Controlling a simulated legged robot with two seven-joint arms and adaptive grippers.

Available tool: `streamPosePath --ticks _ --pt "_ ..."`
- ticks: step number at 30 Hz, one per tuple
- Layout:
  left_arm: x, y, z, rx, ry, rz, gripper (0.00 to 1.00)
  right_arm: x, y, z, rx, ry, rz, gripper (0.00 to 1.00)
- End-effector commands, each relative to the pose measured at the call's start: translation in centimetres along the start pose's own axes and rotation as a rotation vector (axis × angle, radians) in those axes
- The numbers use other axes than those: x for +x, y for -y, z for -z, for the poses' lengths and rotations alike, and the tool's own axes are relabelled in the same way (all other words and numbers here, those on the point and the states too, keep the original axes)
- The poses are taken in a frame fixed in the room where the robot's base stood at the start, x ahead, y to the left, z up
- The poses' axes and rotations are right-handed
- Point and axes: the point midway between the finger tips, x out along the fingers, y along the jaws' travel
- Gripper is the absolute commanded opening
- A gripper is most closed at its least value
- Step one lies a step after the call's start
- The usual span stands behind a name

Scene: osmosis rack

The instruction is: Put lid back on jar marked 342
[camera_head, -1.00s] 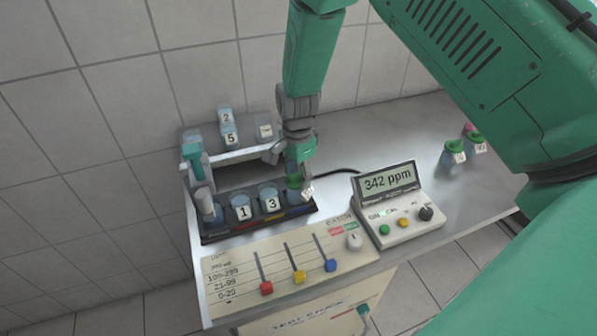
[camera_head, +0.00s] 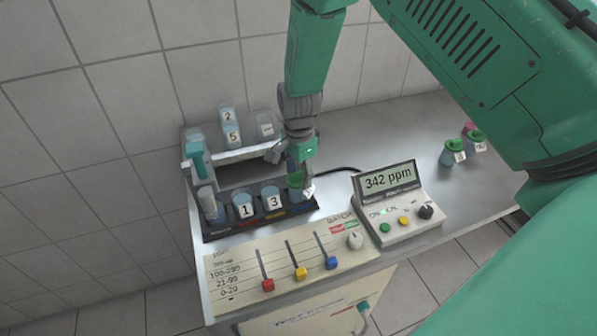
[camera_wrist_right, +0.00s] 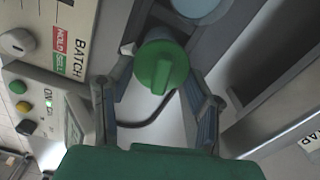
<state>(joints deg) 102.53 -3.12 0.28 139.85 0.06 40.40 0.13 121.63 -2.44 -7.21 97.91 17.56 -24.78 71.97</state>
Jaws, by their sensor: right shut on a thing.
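A green lid (camera_head: 295,180) with a raised grip bar sits between the fingers of my right gripper (camera_head: 303,178), at the right end of the jar row. The right wrist view shows the lid (camera_wrist_right: 161,68) from above, with my gripper's fingers (camera_wrist_right: 162,78) on either side of it. A bluish jar (camera_head: 298,194) is below the lid, partly hidden by the gripper. A small white tag shows beside it, too small to read. I cannot tell whether the lid is seated on the jar. My left gripper is not in view.
Jars marked 1 (camera_head: 244,206) and 3 (camera_head: 271,199) stand in the dark rack (camera_head: 222,233). The meter (camera_head: 388,181) reads 342 ppm. A slider panel (camera_head: 295,268) is in front.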

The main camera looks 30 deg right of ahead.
Motion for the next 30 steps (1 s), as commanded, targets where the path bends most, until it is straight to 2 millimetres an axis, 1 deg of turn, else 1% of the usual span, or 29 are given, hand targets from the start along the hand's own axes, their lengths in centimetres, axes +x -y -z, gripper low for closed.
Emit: streamPosePath --ticks 30 --pt "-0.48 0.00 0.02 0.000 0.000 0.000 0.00 0.02 0.00 0.14 0.001 0.001 0.000 0.32"
